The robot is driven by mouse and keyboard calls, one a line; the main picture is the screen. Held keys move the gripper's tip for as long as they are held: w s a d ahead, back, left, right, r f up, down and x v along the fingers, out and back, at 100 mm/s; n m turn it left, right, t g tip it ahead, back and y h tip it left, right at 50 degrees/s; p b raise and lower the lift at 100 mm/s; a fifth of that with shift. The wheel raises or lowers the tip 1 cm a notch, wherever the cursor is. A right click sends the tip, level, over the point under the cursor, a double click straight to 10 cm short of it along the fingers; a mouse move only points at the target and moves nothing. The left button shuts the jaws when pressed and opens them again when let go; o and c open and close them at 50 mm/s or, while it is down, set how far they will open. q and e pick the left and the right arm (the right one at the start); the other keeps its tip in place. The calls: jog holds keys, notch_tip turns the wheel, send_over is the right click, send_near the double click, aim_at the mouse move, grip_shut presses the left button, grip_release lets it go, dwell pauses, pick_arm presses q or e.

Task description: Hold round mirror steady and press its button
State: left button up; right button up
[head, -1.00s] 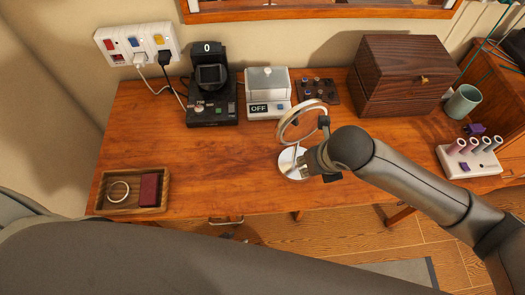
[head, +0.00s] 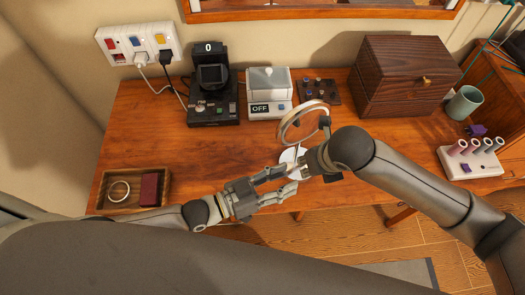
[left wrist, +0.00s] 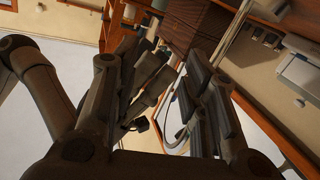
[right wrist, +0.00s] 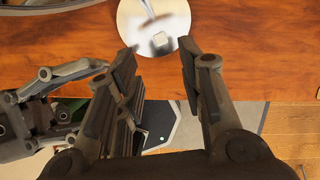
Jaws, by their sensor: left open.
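The round mirror (head: 283,134) stands upright on the desk, its ring above a pale round base (head: 287,155). In the right wrist view the base (right wrist: 133,28) lies just beyond the fingertips, with a small pale button (right wrist: 161,38) on it. My right gripper (right wrist: 158,62) is open, fingers apart, with nothing clearly between them. In the head view it is at the mirror's lower right. My left gripper (head: 289,179) is open at the front of the base; its fingers (left wrist: 180,85) are apart. The grippers partly hide the base in the head view, so contact cannot be told.
A wooden tray (head: 105,206) with a ring and a dark red box is at left. A pale holder (head: 478,166) is at right. The desk's left middle is clear.

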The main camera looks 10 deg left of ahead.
pick_arm(q)
jog(key=m+t, duration=0.1)
send_near(300, 137)
jog(key=f, duration=0.2)
jog(key=x, duration=1.1)
jog(key=shift+w+a, duration=0.35)
pick_arm(e)
jog(key=shift+s+d, duration=0.1)
pick_arm(q)
grip_shut()
pick_arm(e)
grip_shut()
